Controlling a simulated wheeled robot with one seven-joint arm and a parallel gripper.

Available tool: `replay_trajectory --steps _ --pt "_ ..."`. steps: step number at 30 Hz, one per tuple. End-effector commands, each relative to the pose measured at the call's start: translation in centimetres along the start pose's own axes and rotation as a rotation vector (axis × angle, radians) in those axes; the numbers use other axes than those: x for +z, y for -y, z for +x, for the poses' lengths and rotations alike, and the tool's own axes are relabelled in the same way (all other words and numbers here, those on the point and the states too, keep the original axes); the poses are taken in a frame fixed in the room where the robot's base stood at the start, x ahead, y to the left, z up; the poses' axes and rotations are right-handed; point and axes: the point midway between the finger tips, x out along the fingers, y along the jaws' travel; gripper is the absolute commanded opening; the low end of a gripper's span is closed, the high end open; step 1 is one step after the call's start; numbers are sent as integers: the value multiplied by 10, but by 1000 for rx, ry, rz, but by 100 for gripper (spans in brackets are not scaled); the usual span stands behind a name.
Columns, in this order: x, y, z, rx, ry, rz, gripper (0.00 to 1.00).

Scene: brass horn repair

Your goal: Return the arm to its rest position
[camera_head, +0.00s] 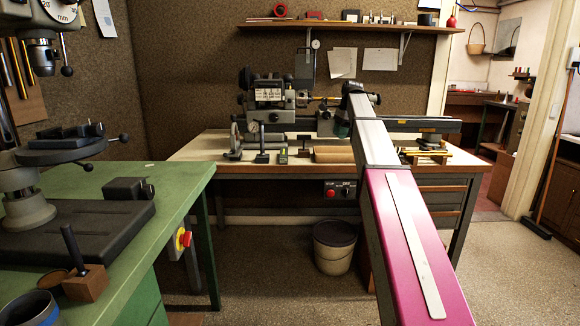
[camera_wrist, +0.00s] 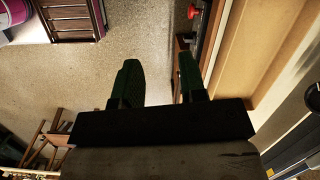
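My arm (camera_head: 400,230) reaches forward from the lower right in the head view, its pink and grey links stretched out toward the workbench. In the wrist view my gripper (camera_wrist: 158,72) shows two dark green fingers standing apart. Only speckled floor shows between them, and nothing is held.
A wooden workbench (camera_head: 190,152) with a small lathe (camera_head: 268,95) and tools stands ahead. A green table (camera_head: 150,215) with a drill press is at left. A bucket (camera_head: 335,245) stands below the bench. Open floor lies between. A red knob (camera_wrist: 193,12) is near the fingers' view.

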Motion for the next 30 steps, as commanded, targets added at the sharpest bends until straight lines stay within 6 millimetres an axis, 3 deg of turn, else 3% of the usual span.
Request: replay_trajectory --steps 8,15,21,30 --pt "-12 -53 125 14 -34 -231 38" --pt "-21 -112 230 36 -73 -475 38" --pt "-24 -170 306 64 -102 -688 38" --pt "-24 -269 396 122 -139 -1021 38"
